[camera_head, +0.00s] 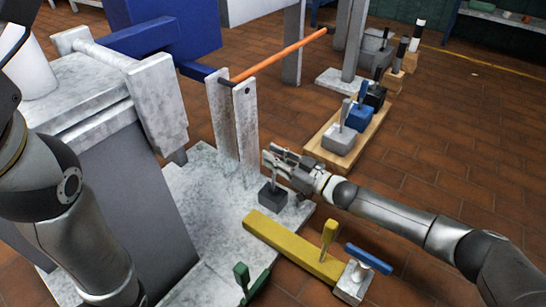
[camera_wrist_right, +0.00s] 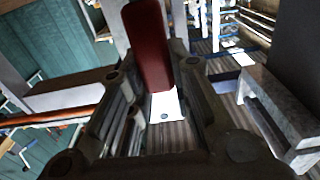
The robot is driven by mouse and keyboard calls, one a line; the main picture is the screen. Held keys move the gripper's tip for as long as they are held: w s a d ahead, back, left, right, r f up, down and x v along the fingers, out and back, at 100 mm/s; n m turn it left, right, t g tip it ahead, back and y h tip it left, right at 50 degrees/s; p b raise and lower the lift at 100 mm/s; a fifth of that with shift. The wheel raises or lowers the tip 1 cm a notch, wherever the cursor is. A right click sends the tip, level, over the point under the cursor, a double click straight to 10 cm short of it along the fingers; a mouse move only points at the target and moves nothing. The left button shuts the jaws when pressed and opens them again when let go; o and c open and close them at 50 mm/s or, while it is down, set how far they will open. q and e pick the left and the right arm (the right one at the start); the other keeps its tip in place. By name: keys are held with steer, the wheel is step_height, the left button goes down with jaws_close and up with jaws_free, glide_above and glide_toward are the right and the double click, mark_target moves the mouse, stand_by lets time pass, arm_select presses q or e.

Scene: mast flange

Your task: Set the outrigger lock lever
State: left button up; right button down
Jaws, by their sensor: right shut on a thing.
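My right gripper (camera_head: 280,163) reaches in from the right, above a small dark block (camera_head: 270,198) with a thin grey upright stem on the pale base plate. In the right wrist view the fingers (camera_wrist_right: 155,100) are shut on a dark red bar-shaped handle (camera_wrist_right: 147,45). In the head view the gripper hides this handle, so I cannot tell how it joins the stem. No label shows which lever is the outrigger lock lever. My left arm crosses the left side; its gripper is out of view.
A yellow beam (camera_head: 285,247) with an upright yellow handle and a blue T-handle (camera_head: 369,259) lie in front. A green handle (camera_head: 242,277) is at the bottom. An orange bar (camera_head: 280,55) crosses above the plate. Several levers stand on a wooden board (camera_head: 358,148) behind.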

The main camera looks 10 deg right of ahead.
steer(key=s+d+f+t+y+b, duration=0.1)
steer(key=s+d+t+y+b, duration=0.2)
steer(key=s+d+b, duration=0.1)
steer(key=shift+s+d+f+t+y+b, duration=0.3)
steer(key=shift+f+t+y+b, duration=0.1)
steer(key=shift+b, duration=0.3)
steer(key=c, duration=1.3)
jaws_free()
steer(key=v, duration=1.2)
